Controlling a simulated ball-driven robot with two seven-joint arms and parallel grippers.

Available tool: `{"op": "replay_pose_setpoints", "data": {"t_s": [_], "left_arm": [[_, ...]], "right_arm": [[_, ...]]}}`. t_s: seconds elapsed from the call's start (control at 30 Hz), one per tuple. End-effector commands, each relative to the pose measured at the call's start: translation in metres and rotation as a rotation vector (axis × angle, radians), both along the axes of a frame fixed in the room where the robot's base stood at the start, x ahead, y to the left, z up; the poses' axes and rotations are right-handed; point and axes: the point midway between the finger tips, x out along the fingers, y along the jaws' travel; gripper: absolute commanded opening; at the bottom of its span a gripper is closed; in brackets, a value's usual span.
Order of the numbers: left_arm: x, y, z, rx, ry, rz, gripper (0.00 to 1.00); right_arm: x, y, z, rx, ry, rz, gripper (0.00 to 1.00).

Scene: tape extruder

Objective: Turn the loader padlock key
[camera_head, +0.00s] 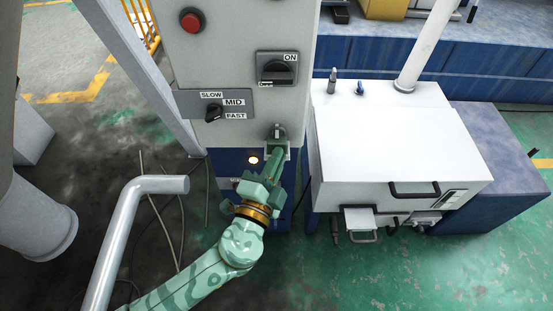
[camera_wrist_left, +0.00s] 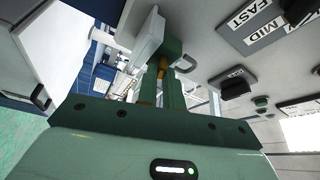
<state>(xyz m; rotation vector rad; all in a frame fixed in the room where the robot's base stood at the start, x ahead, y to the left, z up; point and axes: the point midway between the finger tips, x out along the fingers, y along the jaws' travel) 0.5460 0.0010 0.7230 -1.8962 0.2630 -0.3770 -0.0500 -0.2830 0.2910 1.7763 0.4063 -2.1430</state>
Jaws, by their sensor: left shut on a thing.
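My left gripper (camera_head: 277,147) is at the lower part of the grey control panel (camera_head: 237,50), reaching up to it from below. Its green fingers also show in the left wrist view (camera_wrist_left: 172,75). They are shut on a small grey key-like piece (camera_head: 277,131) at the panel's face, which I take to be the padlock key. The fingers cover most of it, so its turn angle and the padlock body cannot be made out. My right gripper is not in view.
Above the left gripper are a SLOW/MID/FAST knob (camera_head: 213,112), an ON switch (camera_head: 277,70) and a red button (camera_head: 192,20). A lit round lamp (camera_head: 253,160) is close beside the gripper. A white machine box (camera_head: 390,140) stands right. A grey pipe (camera_head: 125,215) rises at left.

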Motion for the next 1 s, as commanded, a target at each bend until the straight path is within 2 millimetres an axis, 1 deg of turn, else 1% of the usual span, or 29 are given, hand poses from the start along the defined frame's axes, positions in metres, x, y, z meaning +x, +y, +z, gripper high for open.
{"op": "replay_pose_setpoints", "data": {"t_s": [0.4, 0.43, 0.47, 0.5, 1.0], "left_arm": [[0.0000, -0.0001, -0.0001, 0.005, 0.000, 0.000, 0.00], [0.0000, -0.0001, -0.0001, 0.005, 0.000, 0.000, 0.17], [0.0000, -0.0001, -0.0001, 0.004, 0.000, 0.000, 0.25], [0.0000, -0.0002, -0.0003, 0.004, 0.000, 0.000, 0.31], [-0.0014, -0.0008, -0.0047, 0.006, 0.010, -0.004, 0.31]], "right_arm": [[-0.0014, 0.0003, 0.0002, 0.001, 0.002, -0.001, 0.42], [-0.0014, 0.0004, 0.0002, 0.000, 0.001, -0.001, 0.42], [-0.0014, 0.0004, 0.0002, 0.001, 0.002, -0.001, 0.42], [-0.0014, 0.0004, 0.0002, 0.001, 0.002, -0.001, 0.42], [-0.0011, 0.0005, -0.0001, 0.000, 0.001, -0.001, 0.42]]}}
